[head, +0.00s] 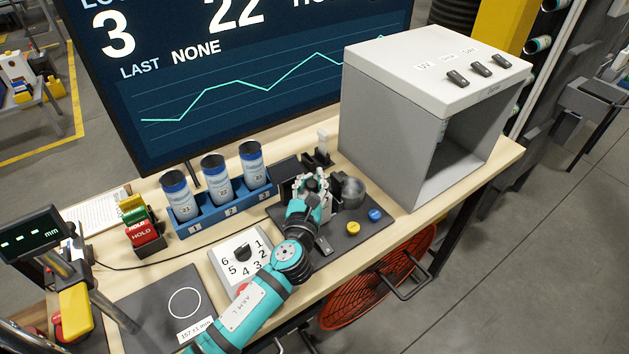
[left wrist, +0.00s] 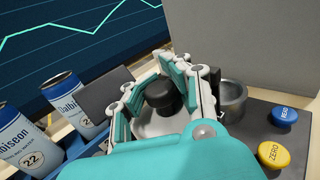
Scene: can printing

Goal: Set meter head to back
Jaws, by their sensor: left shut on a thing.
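The meter sits on a dark base plate (head: 345,238) on the table, with a blue READ button (head: 375,215) and a yellow ZERO button (head: 353,228). These buttons also show at the right of the left wrist view, blue (left wrist: 284,115) and yellow (left wrist: 273,155). My left gripper (head: 312,184) is over the meter. In the left wrist view its fingers close around a black knob (left wrist: 161,94) above a pale round body, which I take as the meter head. The fingers hide part of it. A grey round cup (head: 350,191) stands just right of the gripper. My right gripper is not in view.
A blue rack (head: 225,212) with three cans stands left of the meter. A numbered dial box (head: 240,255) lies in front of it. A large grey box (head: 385,130) with an open front stands at right, close beside the meter. A screen rises behind.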

